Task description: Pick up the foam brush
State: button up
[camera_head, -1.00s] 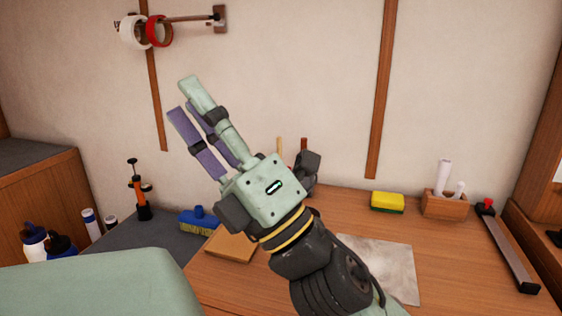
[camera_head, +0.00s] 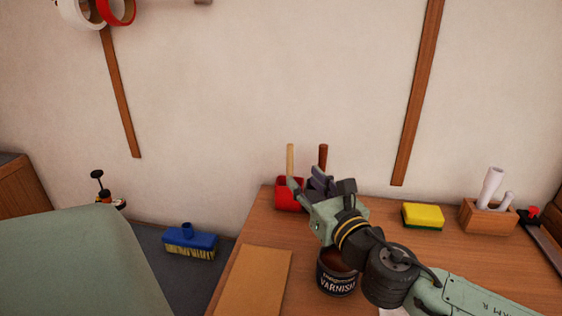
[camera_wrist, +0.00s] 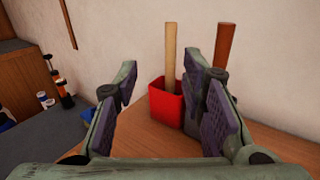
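A pale wooden handle (camera_head: 290,158) stands upright in a red holder (camera_head: 284,197) at the back of the wooden bench. A darker brown handle (camera_head: 323,155) stands to its right; its base is hidden behind my gripper. Either may belong to the foam brush; no foam head shows. In the wrist view, the pale handle (camera_wrist: 170,50) and red holder (camera_wrist: 161,100) appear between my fingers, beyond the tips. The brown handle (camera_wrist: 224,45) rises behind the right finger. My gripper (camera_head: 307,184) is open and empty; its spread fingers also show in the wrist view (camera_wrist: 172,88).
A varnish can (camera_head: 337,280) stands beneath my wrist. A yellow sponge (camera_head: 423,216) and a wooden block with white rolls (camera_head: 487,215) stand to the right. A flat brown board (camera_head: 254,282) lies at front left. A blue scrub brush (camera_head: 190,242) lies on the grey surface.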

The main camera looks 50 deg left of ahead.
aim_at(292, 160)
jog(key=x, duration=0.2)
jog(key=p+x, duration=0.1)
jog(key=x, duration=0.1)
jog(key=w+p+x, duration=0.1)
jog(key=x, duration=0.1)
jog(key=shift+d+f, duration=0.1)
jog(key=shift+f, duration=0.15)
jog(key=p+x, duration=0.2)
jog(key=x, duration=0.2)
jog(key=shift+w+r+p, duration=0.15)
jog(key=shift+w+p, duration=0.1)
jog(key=shift+p, duration=0.05)
jog(key=shift+w+a, duration=0.15)
jog(key=shift+a, duration=0.45)
jog(key=shift+c, duration=0.6)
grip_shut()
